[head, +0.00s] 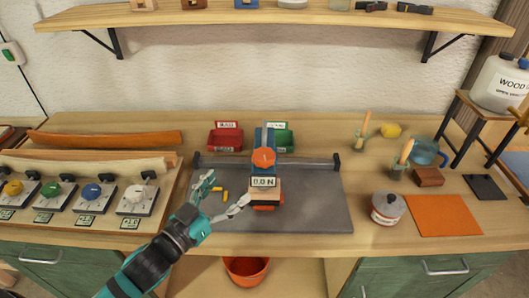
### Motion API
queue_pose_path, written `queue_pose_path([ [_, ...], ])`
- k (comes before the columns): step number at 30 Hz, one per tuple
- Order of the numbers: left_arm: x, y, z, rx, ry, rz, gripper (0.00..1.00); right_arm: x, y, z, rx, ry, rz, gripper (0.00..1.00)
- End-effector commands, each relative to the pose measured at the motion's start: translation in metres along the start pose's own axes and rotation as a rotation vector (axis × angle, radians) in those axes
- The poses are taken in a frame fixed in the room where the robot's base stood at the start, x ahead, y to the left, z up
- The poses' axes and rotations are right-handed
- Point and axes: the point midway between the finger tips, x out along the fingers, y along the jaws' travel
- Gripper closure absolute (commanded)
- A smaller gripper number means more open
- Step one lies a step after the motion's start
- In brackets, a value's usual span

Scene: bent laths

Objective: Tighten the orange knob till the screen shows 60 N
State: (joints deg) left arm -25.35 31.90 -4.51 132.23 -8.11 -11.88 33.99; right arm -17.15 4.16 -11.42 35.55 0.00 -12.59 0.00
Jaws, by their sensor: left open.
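The orange knob (263,157) sits on top of a clamp device near the middle of the bench. Its small screen (263,182) reads 0.0 N, just below the knob. A wooden block and an orange part (265,200) show under the screen. My left gripper (222,194) is open, to the left of the clamp and lower than the knob. One finger reaches toward the clamp's base; whether it touches cannot be told. The knob is clear of the fingers. My right gripper is not in view.
The clamp stands on a dark grey mat (320,212). Red (226,139) and green (284,140) bins stand behind. A row of coloured dials (91,192) is at left.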

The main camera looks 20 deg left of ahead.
Motion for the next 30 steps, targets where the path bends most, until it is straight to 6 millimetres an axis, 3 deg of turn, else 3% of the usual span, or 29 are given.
queue_pose_path([
  [18,0.122,0.0,-0.003,-0.003,0.0,-0.001,0.22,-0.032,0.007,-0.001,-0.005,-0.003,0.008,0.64],
  [24,0.143,-0.001,-0.001,-0.004,-0.001,-0.002,0.22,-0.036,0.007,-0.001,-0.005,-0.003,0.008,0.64],
  [30,0.148,0.0,0.0,-0.003,-0.002,-0.001,0.22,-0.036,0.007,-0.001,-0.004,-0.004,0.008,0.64],
])
